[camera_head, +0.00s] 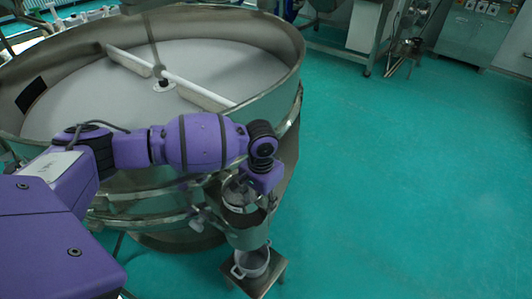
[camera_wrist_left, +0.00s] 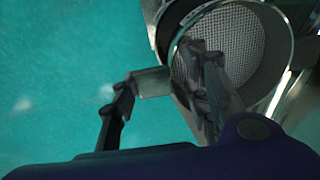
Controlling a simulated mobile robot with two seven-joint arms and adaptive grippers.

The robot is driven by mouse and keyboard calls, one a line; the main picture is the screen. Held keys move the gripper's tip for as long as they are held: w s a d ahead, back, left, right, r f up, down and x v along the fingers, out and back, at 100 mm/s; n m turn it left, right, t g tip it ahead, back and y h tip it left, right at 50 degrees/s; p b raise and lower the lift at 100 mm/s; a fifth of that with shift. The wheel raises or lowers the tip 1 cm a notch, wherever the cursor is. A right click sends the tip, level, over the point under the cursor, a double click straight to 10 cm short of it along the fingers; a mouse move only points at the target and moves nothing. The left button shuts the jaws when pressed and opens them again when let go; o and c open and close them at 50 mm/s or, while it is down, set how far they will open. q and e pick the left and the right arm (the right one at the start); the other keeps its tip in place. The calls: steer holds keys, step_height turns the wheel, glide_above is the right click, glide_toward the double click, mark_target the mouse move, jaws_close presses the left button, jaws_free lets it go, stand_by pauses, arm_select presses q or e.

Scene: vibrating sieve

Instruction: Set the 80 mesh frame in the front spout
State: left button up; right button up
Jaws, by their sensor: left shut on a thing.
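The mesh frame (camera_wrist_left: 235,38) is round, with a grey woven mesh and a metal rim, in the left wrist view; no mesh number is readable. My left gripper (camera_wrist_left: 158,82) is shut on its flat metal tab, with a finger on each side. In the head view the frame (camera_head: 240,195) shows below my purple wrist, at the mouth of the front spout (camera_head: 247,236). Curved metal walls surround the mesh in the wrist view. I cannot tell whether the frame is fully seated. My right gripper is not in view.
The large round vibrating sieve (camera_head: 290,75) fills the upper left, with a pale surface inside. Under the spout, a metal pot (camera_head: 252,262) stands on a small stool (camera_head: 268,282). The green floor (camera_head: 420,190) to the right is clear. Machines and cabinets (camera_head: 470,45) stand at the back.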

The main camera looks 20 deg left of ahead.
arm_select(q)
steer(key=shift+s+f, duration=0.1)
steer(key=shift+f, duration=0.6)
steer(key=shift+f+b, duration=0.8)
steer(key=shift+f, duration=0.15)
step_height(320, 180, down, 6)
steer(key=b, duration=0.3)
steer(key=shift+r, duration=0.2)
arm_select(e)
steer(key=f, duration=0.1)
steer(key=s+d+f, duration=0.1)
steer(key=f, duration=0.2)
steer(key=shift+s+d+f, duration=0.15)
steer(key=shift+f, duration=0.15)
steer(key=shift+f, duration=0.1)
arm_select(q)
steer(key=shift+f, duration=0.35)
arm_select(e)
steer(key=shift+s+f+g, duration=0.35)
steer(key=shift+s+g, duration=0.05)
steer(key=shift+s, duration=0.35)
